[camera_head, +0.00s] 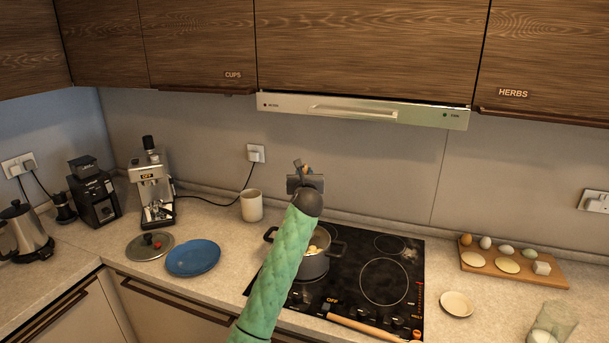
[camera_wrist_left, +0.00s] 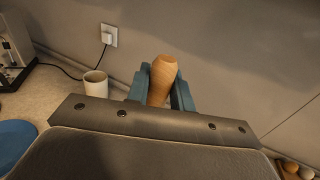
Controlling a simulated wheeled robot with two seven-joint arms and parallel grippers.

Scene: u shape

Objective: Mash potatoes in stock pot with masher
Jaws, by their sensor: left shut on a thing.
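A dark stock pot (camera_head: 314,266) stands on the black cooktop (camera_head: 384,285), with pale potato pieces (camera_head: 313,250) showing inside. My left arm, in a green sleeve, crosses in front of the pot and hides part of it. My left gripper (camera_head: 300,173) is raised above and behind the pot, near the back wall. In the left wrist view, the left gripper (camera_wrist_left: 161,88) is shut on a wooden handle (camera_wrist_left: 162,76), apparently the masher's. The masher's head is hidden. My right gripper is not in view.
A white mug (camera_head: 251,205), blue plate (camera_head: 193,258) and pot lid (camera_head: 150,246) lie left of the cooktop. A wooden rolling pin (camera_head: 366,328) lies at its front edge. An egg board (camera_head: 513,263) and small dish (camera_head: 457,303) are on the right. The range hood (camera_head: 362,110) hangs above.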

